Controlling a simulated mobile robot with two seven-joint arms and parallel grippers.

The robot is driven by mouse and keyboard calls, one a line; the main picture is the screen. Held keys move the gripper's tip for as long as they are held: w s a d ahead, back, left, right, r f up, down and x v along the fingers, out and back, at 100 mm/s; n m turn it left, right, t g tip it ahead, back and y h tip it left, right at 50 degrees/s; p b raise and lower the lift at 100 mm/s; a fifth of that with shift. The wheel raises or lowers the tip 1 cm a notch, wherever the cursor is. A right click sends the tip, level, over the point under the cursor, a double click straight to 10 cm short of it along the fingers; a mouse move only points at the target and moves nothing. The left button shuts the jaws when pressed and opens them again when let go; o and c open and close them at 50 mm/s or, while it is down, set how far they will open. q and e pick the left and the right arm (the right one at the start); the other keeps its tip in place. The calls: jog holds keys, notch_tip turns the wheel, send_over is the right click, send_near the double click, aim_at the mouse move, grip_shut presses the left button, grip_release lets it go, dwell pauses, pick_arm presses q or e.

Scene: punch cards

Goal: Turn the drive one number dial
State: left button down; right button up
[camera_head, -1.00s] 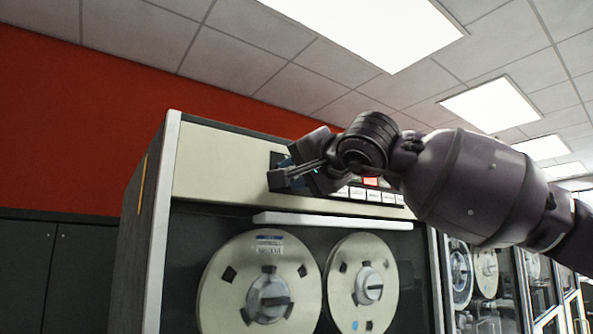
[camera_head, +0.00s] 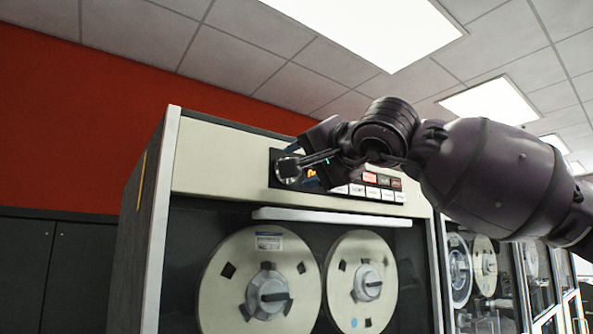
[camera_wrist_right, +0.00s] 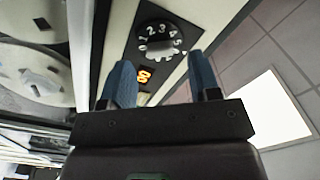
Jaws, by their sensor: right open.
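The number dial (camera_head: 287,170) is a round silver-rimmed knob on a dark plate at the top of the tape drive cabinet (camera_head: 222,165). My left gripper is not in view.
A row of white and red buttons (camera_head: 371,179) lies right of the dial, below my right arm. A pale ledge (camera_head: 330,217) juts out under the panel, above two tape reels (camera_head: 262,280). More cabinets stand at the right. The space left of the cabinet looks free.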

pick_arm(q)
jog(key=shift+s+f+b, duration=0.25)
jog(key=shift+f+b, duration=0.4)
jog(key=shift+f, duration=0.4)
pick_arm(e)
jog(key=v, duration=0.8)
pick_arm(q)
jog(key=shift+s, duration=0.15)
pick_arm(e)
jog(key=shift+w, duration=0.1)
